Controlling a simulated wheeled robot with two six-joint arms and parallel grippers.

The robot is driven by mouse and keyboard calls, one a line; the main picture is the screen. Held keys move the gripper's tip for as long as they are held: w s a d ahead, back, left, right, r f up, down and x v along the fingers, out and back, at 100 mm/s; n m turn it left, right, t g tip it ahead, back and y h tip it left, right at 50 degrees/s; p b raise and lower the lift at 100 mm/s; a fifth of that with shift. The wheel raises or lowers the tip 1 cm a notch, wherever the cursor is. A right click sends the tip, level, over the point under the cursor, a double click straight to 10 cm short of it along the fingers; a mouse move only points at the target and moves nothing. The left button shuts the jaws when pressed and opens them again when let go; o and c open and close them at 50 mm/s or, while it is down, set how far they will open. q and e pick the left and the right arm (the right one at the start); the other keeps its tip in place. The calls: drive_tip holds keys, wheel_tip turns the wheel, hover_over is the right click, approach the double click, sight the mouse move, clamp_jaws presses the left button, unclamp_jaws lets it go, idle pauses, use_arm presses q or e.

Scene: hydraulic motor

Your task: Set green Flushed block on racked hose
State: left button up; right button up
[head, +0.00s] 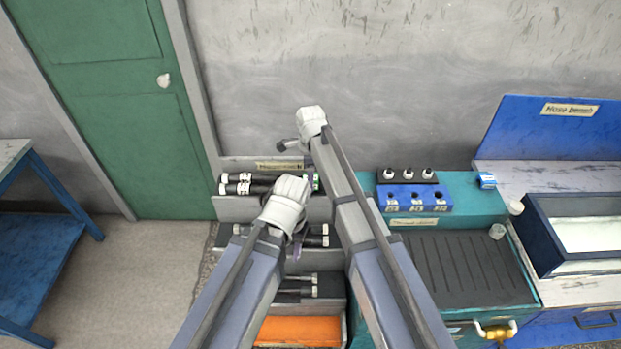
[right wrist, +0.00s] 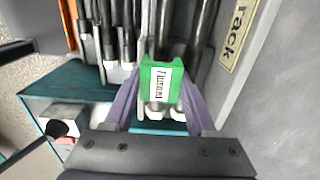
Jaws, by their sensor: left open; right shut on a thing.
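The green block (right wrist: 155,78) with a white label reading "Flushed" is between the purple fingers of my right gripper (right wrist: 160,92), which is shut on it. A small green patch of it shows in the head view (head: 316,182), mostly behind my right arm. The block is over the light end fittings of black hoses (right wrist: 128,45) on the rack; I cannot tell whether it touches one. In the head view the racked hoses (head: 262,183) lie on the top tier. My left gripper (head: 297,246) is open in front of the middle tier, its fingers mostly hidden.
The grey rack (head: 232,208) has lower tiers with more hoses and an orange bin (head: 296,330) at the bottom. Right of it is a teal bench (head: 470,205) with a blue holder block (head: 413,200). A green door (head: 110,90) stands at the left.

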drive_tip(key=shift+f+b, duration=1.2)
idle(0.4)
drive_tip(key=o, duration=1.4)
drive_tip(key=shift+r, duration=0.15)
wheel_tip(320, 180, up, 8)
drive_tip(key=p, duration=0.8)
drive_tip(key=shift+f, duration=0.2)
